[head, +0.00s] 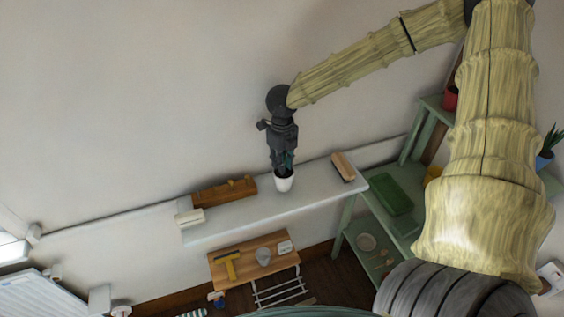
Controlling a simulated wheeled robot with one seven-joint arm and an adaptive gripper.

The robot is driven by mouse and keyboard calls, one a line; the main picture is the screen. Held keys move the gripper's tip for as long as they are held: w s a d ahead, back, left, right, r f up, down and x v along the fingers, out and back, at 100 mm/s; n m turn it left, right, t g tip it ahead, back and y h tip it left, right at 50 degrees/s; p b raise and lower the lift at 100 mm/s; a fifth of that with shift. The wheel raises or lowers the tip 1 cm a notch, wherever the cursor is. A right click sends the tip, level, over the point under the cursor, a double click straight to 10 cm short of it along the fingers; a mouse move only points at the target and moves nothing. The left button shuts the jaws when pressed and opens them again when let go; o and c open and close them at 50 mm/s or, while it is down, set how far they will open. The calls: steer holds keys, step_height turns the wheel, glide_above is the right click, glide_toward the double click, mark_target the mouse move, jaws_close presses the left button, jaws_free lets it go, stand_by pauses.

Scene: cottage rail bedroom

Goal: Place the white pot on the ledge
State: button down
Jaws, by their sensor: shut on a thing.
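The white pot (284,184) is small and holds a dark green plant. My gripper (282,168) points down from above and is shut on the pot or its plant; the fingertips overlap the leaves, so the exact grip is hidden. The ledge (230,226) is a long pale shelf running along the wall. The pot shows against the middle of the ledge's top. I cannot tell whether its base touches the surface or hangs just above it.
On the ledge, a wooden rack (224,192) and a pale block (190,217) stand to the left, and a brush-like wooden item (343,166) to the right. A green shelf unit (404,222) stands at right. A small wooden table (240,272) is below.

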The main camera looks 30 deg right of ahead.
steer(key=shift+f, duration=0.75)
steer(key=c, duration=1.4)
jaws_free()
steer(key=shift+f, duration=0.1)
steer(key=shift+o, duration=0.2)
steer(key=shift+r+b, duration=1.2)
steer(key=shift+r, duration=4.9)
